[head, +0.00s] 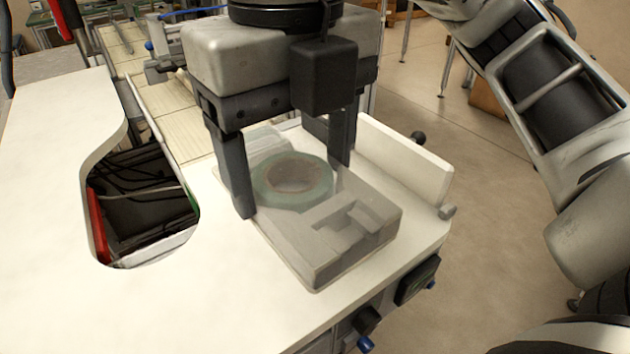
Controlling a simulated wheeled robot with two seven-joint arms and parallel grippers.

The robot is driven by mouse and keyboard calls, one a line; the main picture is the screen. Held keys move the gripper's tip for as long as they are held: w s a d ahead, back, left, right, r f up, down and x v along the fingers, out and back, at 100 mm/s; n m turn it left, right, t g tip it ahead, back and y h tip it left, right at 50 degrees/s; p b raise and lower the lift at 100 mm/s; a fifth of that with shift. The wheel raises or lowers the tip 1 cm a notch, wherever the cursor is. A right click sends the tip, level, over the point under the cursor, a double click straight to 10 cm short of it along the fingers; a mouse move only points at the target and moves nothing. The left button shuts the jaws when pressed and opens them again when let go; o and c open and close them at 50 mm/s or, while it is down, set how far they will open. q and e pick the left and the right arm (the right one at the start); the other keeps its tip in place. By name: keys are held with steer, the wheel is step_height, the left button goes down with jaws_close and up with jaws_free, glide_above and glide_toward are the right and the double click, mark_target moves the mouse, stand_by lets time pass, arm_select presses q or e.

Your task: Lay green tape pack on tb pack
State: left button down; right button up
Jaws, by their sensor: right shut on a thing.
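The green tape pack (287,226) is a pale, see-through block with a dull green tape ring in it. It sits low over the white table near its right end. My right gripper (292,180) reaches down from above and is shut on this pack, one finger along its left side and the other at its far right side. The pack looks roughly level. I cannot make out a separate tb pack, nor tell whether the held pack rests on something. My left gripper is not in view.
The white table (180,305) has a cut-out at left with dark cables (135,205) inside. A raised white panel (405,165) stands close behind the pack on the right. The table's front left is clear. The floor lies beyond the right edge.

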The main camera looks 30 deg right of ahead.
steer(key=shift+w+d, duration=0.25)
steer(key=w+d+f, duration=0.8)
steer(key=d, duration=0.1)
steer(key=shift+f, duration=0.4)
steer(key=shift+w+d+f, duration=0.15)
steer(key=shift+w+f, duration=0.05)
steer(key=shift+w+d+f, duration=0.1)
steer(key=shift+d+f, duration=0.1)
steer(key=shift+f, duration=0.1)
step_height(320, 180, down, 2)
steer(key=shift+d+f, duration=0.1)
steer(key=shift+w+f, duration=0.1)
steer(key=shift+f, duration=0.3)
